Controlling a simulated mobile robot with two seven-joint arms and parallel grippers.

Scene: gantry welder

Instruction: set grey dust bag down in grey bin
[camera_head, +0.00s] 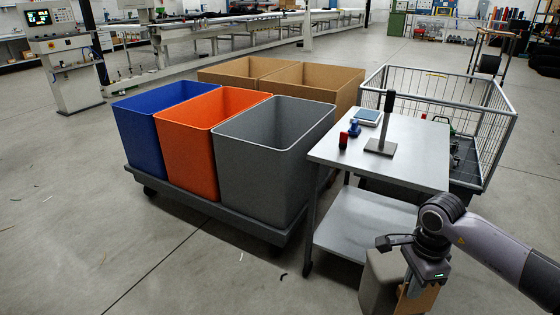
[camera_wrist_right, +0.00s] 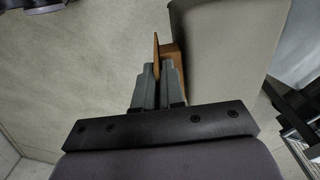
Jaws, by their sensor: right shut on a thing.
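The grey bin (camera_head: 262,165) stands at the right end of a row of bins on a low cart, and its top is open. The grey dust bag (camera_head: 377,285) hangs at my right gripper (camera_head: 412,285), low at the front right, beyond the right side of the bin. In the right wrist view my right gripper (camera_wrist_right: 159,78) is shut on the brown collar (camera_wrist_right: 168,58) of the grey dust bag (camera_wrist_right: 225,55). The pale grey body of the bag lies to the right of the fingers. My left gripper is not in view.
A blue bin (camera_head: 140,140) and an orange bin (camera_head: 187,155) share the cart (camera_head: 215,208). A metal table (camera_head: 425,150) stands between the bin and my right arm, with small items and an upright post on top. A wire cage (camera_head: 495,125) stands behind. Front-left floor is clear.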

